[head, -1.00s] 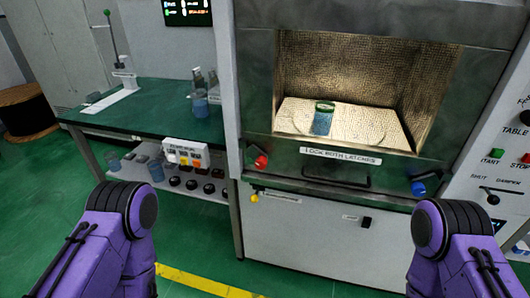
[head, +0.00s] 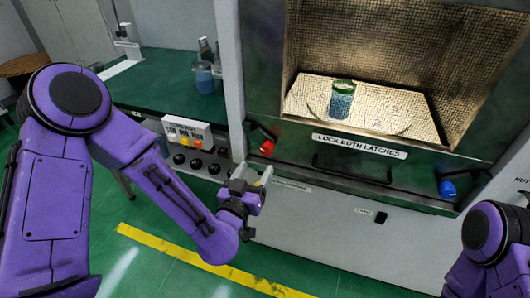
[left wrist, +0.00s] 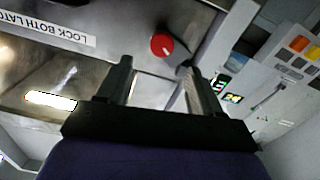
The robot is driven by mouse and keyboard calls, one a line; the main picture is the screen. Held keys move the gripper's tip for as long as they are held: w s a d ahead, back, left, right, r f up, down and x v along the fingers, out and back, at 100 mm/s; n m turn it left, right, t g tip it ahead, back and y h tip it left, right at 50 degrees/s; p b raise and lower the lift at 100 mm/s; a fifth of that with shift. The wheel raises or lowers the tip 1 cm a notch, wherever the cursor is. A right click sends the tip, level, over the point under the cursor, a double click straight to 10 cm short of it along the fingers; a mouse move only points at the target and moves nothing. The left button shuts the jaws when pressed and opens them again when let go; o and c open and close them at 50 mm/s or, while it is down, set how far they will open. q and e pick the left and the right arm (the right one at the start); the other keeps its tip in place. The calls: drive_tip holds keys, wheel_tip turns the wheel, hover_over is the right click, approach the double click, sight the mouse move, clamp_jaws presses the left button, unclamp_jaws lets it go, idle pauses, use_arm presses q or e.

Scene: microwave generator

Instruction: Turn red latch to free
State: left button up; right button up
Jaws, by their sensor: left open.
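The red latch (head: 267,147) is a red knob on a dark arm, at the left end of the microwave generator's front, under the chamber opening. It also shows in the left wrist view (left wrist: 162,45), ahead of the fingers and roughly between their lines. My left gripper (head: 253,177) is open and empty, just below and slightly left of the red latch in the head view, apart from it. Its two fingers also show in the left wrist view (left wrist: 157,82). The right gripper is out of view; only part of my right arm shows.
A blue latch (head: 447,188) sits at the right end of the front. A label reading LOCK BOTH LATCHES (head: 360,146) and a dark handle (head: 352,168) lie between them. A beaker of blue liquid (head: 342,98) stands in the open chamber. A green side bench (head: 165,92) is at left.

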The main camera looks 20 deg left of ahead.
sight(265, 152)
use_arm(q)
drive_tip(key=w+p, duration=0.1)
drive_tip(key=w, duration=0.7)
drive_tip(key=shift+w+f, duration=0.1)
drive_tip(key=shift+w, duration=0.15)
drive_tip(key=c, duration=1.1)
